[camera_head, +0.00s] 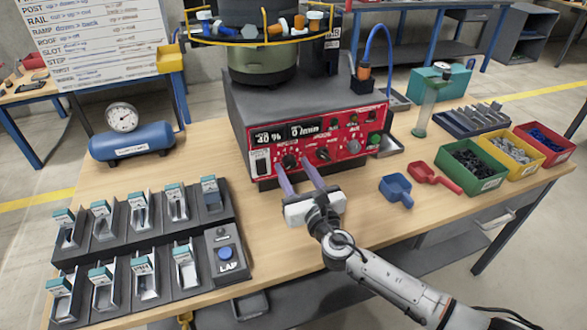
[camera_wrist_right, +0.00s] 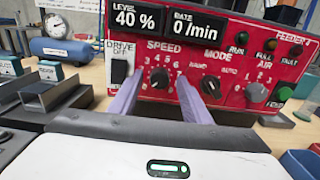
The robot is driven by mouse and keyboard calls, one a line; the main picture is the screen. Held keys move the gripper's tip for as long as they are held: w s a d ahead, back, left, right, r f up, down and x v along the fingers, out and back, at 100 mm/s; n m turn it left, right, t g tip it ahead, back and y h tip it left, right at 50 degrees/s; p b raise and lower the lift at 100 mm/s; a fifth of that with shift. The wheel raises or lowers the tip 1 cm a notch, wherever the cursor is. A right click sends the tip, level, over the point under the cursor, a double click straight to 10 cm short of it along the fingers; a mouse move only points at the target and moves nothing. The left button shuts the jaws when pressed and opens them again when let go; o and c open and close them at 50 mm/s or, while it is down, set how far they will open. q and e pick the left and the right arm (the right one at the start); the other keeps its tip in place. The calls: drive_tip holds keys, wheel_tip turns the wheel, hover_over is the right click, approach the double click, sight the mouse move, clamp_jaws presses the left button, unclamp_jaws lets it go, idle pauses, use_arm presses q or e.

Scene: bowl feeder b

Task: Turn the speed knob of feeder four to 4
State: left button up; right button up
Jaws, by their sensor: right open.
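The red front panel (camera_head: 345,140) of the feeder carries the black speed knob (camera_head: 289,161) at its lower left. In the right wrist view the panel is marked FEEDER 4, and the speed knob (camera_wrist_right: 159,78) shows below the word SPEED with a ring of numbers, partly hidden. Its exact setting is too small to tell. My right gripper (camera_head: 294,169) is open in front of the panel. Its two purple fingers point at the panel, with the speed knob seen between the fingertips (camera_wrist_right: 159,88). I cannot tell whether they touch it. My left gripper is not in view.
The mode knob (camera_wrist_right: 211,87) is close right of the right finger; the drive switch (camera_wrist_right: 119,72) is left. Displays (camera_wrist_right: 137,18) read 40 % and 0/min. A blue scoop (camera_head: 396,189) and red scoop (camera_head: 434,178) lie right of my arm. Black racks (camera_head: 135,223) stand left.

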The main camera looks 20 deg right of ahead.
drive_tip(key=shift+w, duration=0.35)
drive_tip(key=c, duration=1)
drive_tip(key=shift+c, duration=0.2)
